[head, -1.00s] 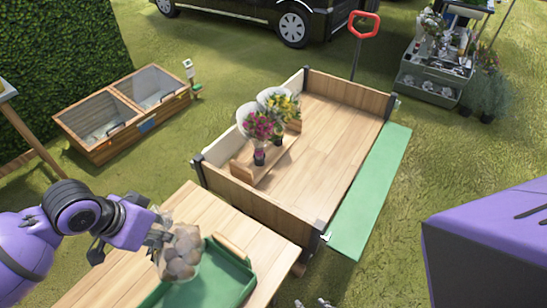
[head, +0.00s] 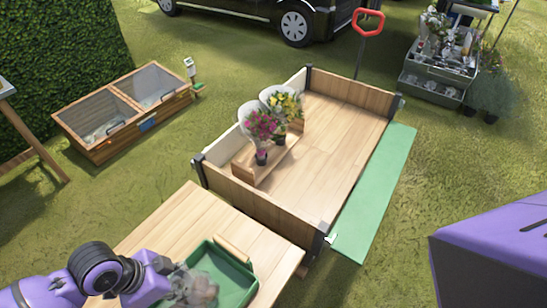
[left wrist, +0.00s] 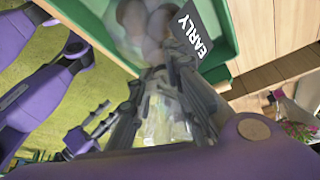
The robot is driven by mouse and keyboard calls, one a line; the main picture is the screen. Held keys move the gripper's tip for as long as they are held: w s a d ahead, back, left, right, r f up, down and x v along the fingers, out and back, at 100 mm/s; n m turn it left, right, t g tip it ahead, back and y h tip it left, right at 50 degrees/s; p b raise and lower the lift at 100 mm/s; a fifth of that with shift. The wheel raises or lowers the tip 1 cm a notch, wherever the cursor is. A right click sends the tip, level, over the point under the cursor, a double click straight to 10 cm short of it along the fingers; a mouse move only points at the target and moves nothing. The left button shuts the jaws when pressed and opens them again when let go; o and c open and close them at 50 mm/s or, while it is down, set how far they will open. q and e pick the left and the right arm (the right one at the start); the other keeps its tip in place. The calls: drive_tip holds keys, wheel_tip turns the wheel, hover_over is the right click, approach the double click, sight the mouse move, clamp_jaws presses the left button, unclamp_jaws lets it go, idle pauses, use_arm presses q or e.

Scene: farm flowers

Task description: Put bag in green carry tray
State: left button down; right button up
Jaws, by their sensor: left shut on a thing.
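The bag (head: 205,290) is clear and holds brown, rounded lumps; it is low at the green carry tray (head: 240,284), within its outline. I cannot tell whether it touches the tray floor. My left gripper (head: 180,286) is shut on the bag. In the left wrist view the bag (left wrist: 140,22) shows against the green tray (left wrist: 222,48), with a black label (left wrist: 192,35) reading "EARLY" beside it. My right gripper (left wrist: 104,118) shows at the left of that view, empty, its fingers apart.
The tray stands on a wooden table (head: 190,218). Behind it is a wooden cart (head: 335,150) holding a wooden caddy (head: 275,160) with potted flowers. A wooden cold frame (head: 125,112) stands on the grass at left. A green board (head: 378,195) runs along the cart's right side.

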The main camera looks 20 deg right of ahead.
use_arm(q)
drive_tip(key=shift+d+f, duration=0.1)
drive_tip(key=shift+f, duration=1.8)
drive_tip(key=c, duration=1.5)
unclamp_jaws()
drive_tip(key=v, duration=1.2)
